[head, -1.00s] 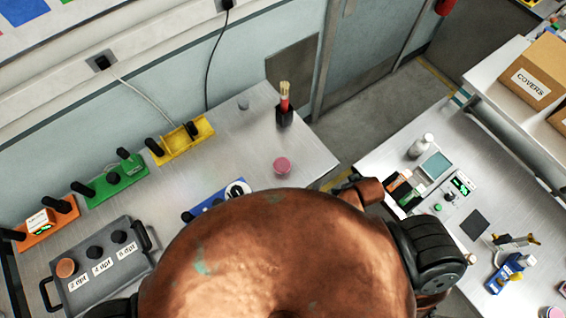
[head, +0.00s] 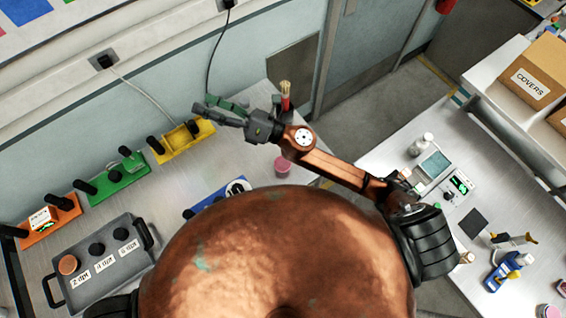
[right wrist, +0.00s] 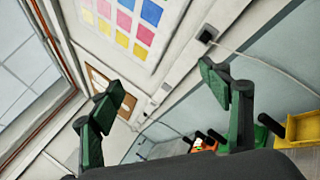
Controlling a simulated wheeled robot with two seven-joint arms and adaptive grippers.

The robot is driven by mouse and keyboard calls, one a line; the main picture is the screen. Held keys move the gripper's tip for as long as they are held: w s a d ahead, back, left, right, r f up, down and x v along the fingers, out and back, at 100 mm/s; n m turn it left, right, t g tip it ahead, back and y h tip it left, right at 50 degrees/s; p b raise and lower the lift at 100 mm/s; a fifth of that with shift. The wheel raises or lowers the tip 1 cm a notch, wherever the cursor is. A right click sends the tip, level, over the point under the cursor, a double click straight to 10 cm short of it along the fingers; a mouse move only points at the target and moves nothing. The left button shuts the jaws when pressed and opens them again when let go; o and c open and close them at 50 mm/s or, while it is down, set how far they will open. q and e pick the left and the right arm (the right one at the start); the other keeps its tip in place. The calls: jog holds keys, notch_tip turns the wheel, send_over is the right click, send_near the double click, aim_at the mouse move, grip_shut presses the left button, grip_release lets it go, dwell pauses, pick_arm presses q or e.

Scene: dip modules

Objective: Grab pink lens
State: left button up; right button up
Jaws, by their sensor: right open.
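My right arm reaches over the table from the right. My right gripper (head: 205,107) is open and empty, raised over the yellow stand, up and left of the lens. In the right wrist view the two green fingers of my right gripper (right wrist: 163,92) are spread with nothing between them, and the lens does not show. My left gripper is not in view.
Yellow (head: 182,143), green (head: 118,178) and orange (head: 50,222) stands line the wall. A grey tray (head: 110,272) stands front left. A blue stand (head: 208,203) is left of the lens. A red-handled brush (head: 285,100) stands behind. A second bench (head: 440,220) holds devices at right.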

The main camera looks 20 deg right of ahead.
jog(key=s+a+f+n+g, duration=0.4)
jog(key=s+a+n+g, duration=0.25)
jog(key=n, duration=0.25)
jog(key=s+a+f+n+g+h, duration=0.1)
jog(key=s+f+n+g+h, duration=0.1)
jog(key=s+f+n+g, duration=0.25)
jog(key=n+h, duration=1.3)
jog(key=h, duration=0.3)
send_near(283, 163)
jog(key=shift+w+a+f+p, duration=0.15)
jog(key=shift+w+p, duration=0.1)
jog(key=shift+p, duration=0.05)
jog(key=shift+f, duration=0.4)
jog(key=f+p, duration=0.1)
jog(key=f, duration=0.1)
jog(key=f+p, duration=0.1)
jog(key=f, duration=0.1)
jog(key=f+p, duration=0.1)
jog(key=f, duration=0.1)
jog(key=shift+s, duration=0.25)
jog(key=shift+f, duration=0.35)
